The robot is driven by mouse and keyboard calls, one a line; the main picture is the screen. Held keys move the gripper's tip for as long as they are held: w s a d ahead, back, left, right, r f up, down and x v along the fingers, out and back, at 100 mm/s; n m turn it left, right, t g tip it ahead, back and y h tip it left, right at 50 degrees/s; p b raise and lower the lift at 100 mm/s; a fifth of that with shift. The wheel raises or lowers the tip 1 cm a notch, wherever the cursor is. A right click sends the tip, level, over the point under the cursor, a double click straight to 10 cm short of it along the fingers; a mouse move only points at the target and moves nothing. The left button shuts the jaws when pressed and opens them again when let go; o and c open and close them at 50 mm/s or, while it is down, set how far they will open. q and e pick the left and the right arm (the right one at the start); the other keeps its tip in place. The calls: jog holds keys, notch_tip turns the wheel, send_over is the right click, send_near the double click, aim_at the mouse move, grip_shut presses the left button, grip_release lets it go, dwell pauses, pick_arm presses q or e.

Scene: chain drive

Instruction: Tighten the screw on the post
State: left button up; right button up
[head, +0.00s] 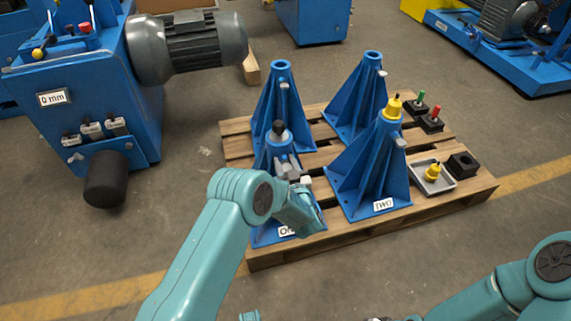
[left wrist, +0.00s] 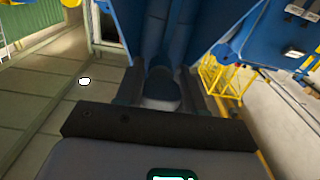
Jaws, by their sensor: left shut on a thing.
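The blue post labelled ONE (head: 267,155) stands at the near left of the pallet, with a dark-capped piece (head: 279,128) upright in its top. My left gripper (head: 291,173) is at the upper right side of this post, shut on its screw. The gripper mostly hides the screw in the head view. In the left wrist view, a rounded grey-blue end (left wrist: 160,88) sits between the two fingers, with the blue post behind it.
Post TWO (head: 366,170), holding a yellow piece (head: 393,106), stands to the right, with two blue posts behind. A grey tray (head: 447,184) with a yellow part, a black block (head: 463,164) and red and green pieces lie on the wooden pallet (head: 340,236). A machine is at left.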

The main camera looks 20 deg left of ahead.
pick_arm(q)
jog(key=o, duration=1)
jog(key=shift+o, duration=0.2)
jog(key=p+v, duration=0.4)
jog(key=v, duration=1.2)
jog(key=shift+s, duration=0.1)
